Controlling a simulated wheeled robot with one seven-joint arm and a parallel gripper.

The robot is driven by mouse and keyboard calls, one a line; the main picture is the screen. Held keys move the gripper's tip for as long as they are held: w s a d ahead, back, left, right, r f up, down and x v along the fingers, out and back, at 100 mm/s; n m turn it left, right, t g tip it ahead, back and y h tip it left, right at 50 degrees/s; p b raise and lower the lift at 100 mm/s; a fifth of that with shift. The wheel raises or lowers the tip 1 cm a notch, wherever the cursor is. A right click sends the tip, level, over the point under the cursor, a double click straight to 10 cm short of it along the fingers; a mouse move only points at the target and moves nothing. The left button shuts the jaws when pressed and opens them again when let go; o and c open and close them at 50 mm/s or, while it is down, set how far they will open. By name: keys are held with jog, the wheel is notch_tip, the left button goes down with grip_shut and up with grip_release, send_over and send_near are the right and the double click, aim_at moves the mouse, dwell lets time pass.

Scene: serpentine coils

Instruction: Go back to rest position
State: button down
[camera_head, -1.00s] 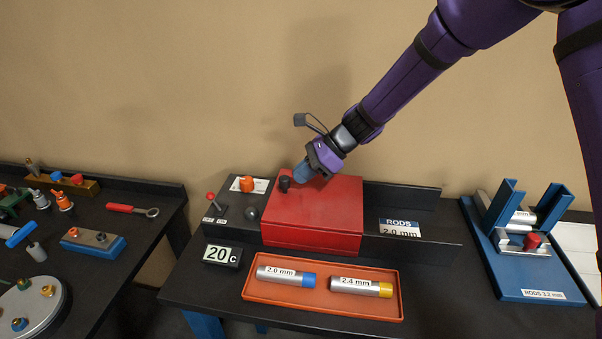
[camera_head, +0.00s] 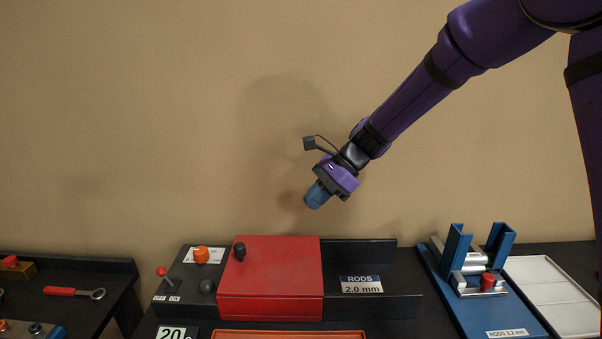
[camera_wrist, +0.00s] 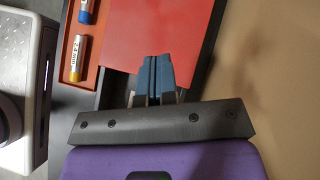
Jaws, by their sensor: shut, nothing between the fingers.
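My gripper (camera_head: 316,196) hangs in the air above the red box (camera_head: 270,278), in front of the tan wall, at the end of my purple arm. Its blue fingers are together with nothing between them. In the wrist view the shut fingers (camera_wrist: 157,75) show over the red lid (camera_wrist: 160,35), apart from it as the head view shows.
Below stand a black machine with an orange knob (camera_head: 201,254), a red-tipped lever (camera_head: 161,271) and a "RODS 2.0 mm" label (camera_head: 361,284). An orange tray (camera_wrist: 92,50) holds rods. A blue rod stand (camera_head: 458,246) is at right. The air around my gripper is clear.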

jog(key=s+d+r+n+t+h, duration=0.4)
jog(key=s+d+r+n, duration=0.3)
jog(key=s+d+r, duration=0.65)
jog(key=s+d+n+t+h, duration=0.3)
jog(key=s+d+n, duration=0.3)
jog(key=s+d, duration=0.8)
jog(key=shift+s+d+t+h, duration=0.3)
jog(key=shift+s+d+h, duration=0.05)
jog(key=shift+s+h, duration=0.4)
jog(key=shift+f, duration=0.1)
